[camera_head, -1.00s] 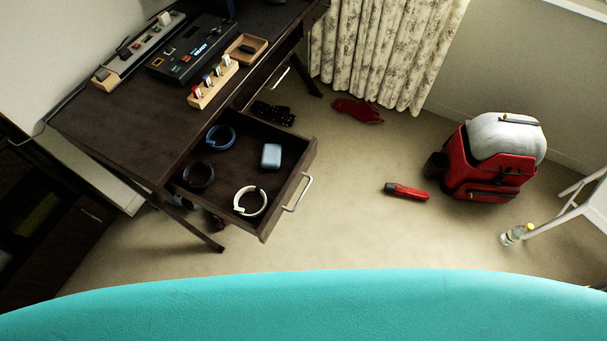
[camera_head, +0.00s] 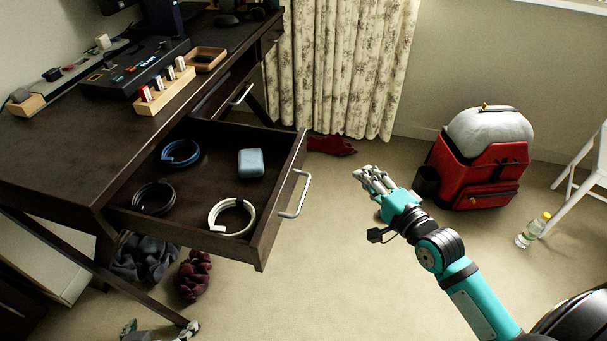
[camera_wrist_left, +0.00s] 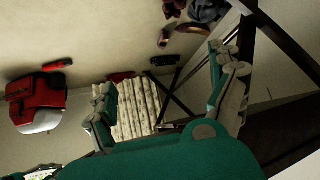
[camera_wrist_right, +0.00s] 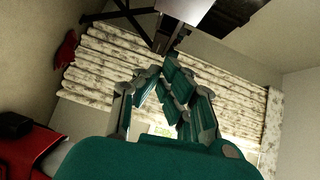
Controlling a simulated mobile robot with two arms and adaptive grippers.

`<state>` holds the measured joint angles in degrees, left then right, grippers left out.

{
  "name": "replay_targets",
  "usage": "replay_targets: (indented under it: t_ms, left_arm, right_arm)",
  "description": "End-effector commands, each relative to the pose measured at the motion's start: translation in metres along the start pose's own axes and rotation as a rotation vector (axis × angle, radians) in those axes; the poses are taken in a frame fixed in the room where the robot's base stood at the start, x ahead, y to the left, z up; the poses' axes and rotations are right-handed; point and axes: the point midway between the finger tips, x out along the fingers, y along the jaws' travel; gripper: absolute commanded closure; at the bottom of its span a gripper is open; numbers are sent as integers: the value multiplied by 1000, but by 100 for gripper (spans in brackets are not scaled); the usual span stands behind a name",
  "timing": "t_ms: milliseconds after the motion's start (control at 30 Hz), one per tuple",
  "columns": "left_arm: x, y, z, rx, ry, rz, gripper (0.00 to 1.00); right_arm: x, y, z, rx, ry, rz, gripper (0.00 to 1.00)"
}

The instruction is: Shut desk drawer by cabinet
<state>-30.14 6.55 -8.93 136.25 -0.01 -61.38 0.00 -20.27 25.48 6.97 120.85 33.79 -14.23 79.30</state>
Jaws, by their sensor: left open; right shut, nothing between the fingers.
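The dark desk drawer (camera_head: 277,212) is pulled out toward me in the head view. A pale metal handle (camera_head: 300,194) is on its front. Several coiled bands and a light blue case (camera_head: 251,163) lie inside. My right gripper (camera_head: 366,173) is shut and empty, in the air to the right of the drawer and apart from it. It also shows shut in the right wrist view (camera_wrist_right: 166,75). My left gripper (camera_head: 160,331) is only partly visible at the bottom edge, below the drawer. In the left wrist view (camera_wrist_left: 165,80) its fingers are spread and empty.
The desk (camera_head: 60,150) bears a wooden tray, a card rack and black devices. Dark clothing (camera_head: 145,258) lies under it. The middle floor is clear.

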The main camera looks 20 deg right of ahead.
Motion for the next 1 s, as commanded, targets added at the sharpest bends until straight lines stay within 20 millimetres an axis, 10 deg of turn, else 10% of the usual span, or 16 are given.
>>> replay_targets:
  t_ms: [267, 1000]
  left_arm:
    - [-13, 1, -15, 1, 70, 1, 8]
    - [-40, 19, -136, 2, 746, 43, 8]
  right_arm:
    - [3, -24, 10, 68, -31, -70, 100]
    - [116, -32, 34, 66, -30, -67, 100]
